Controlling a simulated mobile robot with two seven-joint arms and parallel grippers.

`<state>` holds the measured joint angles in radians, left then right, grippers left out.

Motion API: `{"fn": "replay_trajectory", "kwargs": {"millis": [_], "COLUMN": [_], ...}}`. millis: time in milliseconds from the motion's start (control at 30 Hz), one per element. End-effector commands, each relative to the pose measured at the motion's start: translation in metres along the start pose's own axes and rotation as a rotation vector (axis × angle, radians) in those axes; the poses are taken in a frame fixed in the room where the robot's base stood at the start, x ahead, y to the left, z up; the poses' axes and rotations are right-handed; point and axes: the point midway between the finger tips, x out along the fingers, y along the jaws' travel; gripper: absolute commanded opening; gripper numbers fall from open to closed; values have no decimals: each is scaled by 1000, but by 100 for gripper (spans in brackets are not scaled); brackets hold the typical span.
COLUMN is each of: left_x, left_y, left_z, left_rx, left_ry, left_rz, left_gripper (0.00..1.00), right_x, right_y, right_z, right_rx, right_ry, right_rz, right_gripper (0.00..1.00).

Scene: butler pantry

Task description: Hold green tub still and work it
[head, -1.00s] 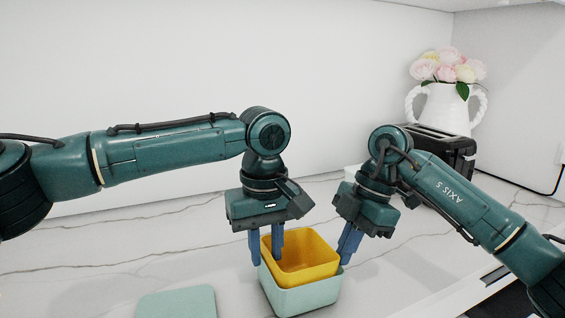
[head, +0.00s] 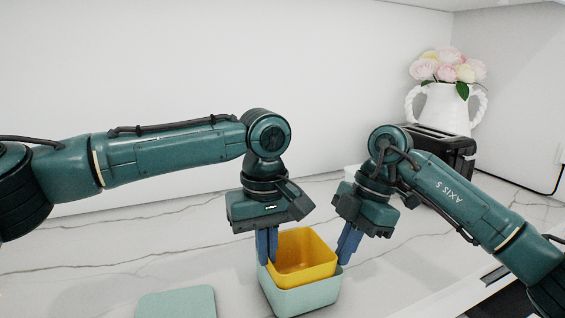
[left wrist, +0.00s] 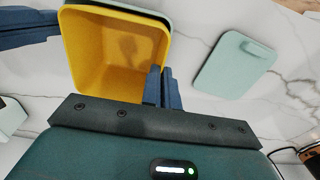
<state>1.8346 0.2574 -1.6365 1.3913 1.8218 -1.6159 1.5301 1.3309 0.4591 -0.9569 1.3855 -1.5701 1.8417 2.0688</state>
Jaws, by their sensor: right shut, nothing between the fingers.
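The green tub (head: 305,299) stands on the counter, pale green and square. A yellow tub (head: 312,274) sits nested in it, its rim well above the green one; both also show in the left wrist view, where the yellow tub (left wrist: 110,55) hides most of the green one. My left gripper (head: 267,262) is shut on the yellow tub's left wall, one finger on each side. Whether the green rim is also pinched is hidden. My right gripper (head: 347,260) is shut and empty at the right side of the tubs.
A pale green lid (head: 177,303) lies flat on the marble counter, left of the tubs. A dark toaster (head: 445,150) and a white vase (head: 445,108) of flowers stand at the back right. The counter left of the tubs is mostly clear.

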Motion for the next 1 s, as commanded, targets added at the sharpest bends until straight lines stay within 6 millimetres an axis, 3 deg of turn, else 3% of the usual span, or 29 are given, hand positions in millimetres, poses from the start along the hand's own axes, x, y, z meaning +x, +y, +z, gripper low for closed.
{"fn": "replay_trajectory", "kwargs": {"millis": [33, 1000], "left_x": [1, -51], "left_y": [-2, -2], "left_z": [-1, -1], "left_rx": [-3, -3], "left_ry": [1, 1], "left_rz": [-6, -6], "left_gripper": [0, 0], "right_x": [13, 13], "right_y": [-3, -3], "right_z": [8, 8], "right_rx": [15, 17], "right_ry": [-14, -14], "right_rz": [-28, -28], "right_gripper": [0, 0]}}
